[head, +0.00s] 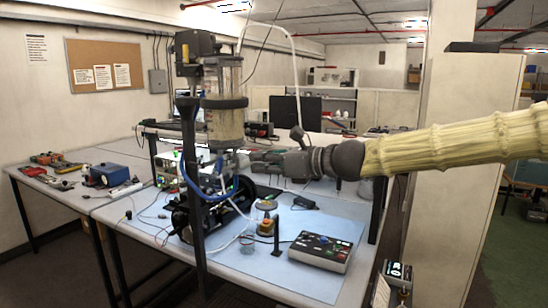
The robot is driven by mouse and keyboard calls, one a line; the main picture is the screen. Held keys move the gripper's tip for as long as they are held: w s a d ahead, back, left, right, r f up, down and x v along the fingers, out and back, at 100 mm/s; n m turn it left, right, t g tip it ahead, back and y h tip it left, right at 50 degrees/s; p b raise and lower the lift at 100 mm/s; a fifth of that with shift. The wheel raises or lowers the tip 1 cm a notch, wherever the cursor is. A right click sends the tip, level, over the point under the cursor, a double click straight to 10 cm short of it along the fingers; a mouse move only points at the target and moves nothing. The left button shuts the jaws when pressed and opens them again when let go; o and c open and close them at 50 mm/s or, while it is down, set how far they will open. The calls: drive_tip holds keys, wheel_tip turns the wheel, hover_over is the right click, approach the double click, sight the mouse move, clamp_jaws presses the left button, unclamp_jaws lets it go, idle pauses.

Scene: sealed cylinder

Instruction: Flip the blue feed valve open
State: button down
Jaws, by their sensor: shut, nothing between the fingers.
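A clear sealed cylinder (224,122) with dark bands stands upright on a dark stand in the middle of the head view. Blue tubing (188,180) loops below the cylinder, in front of the stand. The blue feed valve is too small to tell apart from this tubing, and its handle position cannot be made out. My gripper (254,157) reaches in from the right, just right of and below the cylinder's base. Its fingers are shut with nothing held. The fingertips lie close to the fittings under the cylinder; whether they touch cannot be told.
A control box (323,250) with buttons sits on the blue mat (268,282) at the front right. A dark upright post (193,240) stands in front of the bench. Tools and a blue box (110,174) lie on the left table. Loose cables cross the bench.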

drive_tip(key=shift+s+d+r, duration=0.3)
drive_tip(key=shift+d+r, duration=0.05)
drive_tip(key=shift+d, duration=0.25)
drive_tip(key=shift+s+d+r, duration=0.25)
drive_tip(key=shift+d+r, duration=0.1)
drive_tip(key=shift+d, duration=0.3)
drive_tip(key=shift+s+d+r, duration=0.3)
drive_tip(key=shift+d+r, duration=0.05)
drive_tip(key=shift+d, duration=0.25)
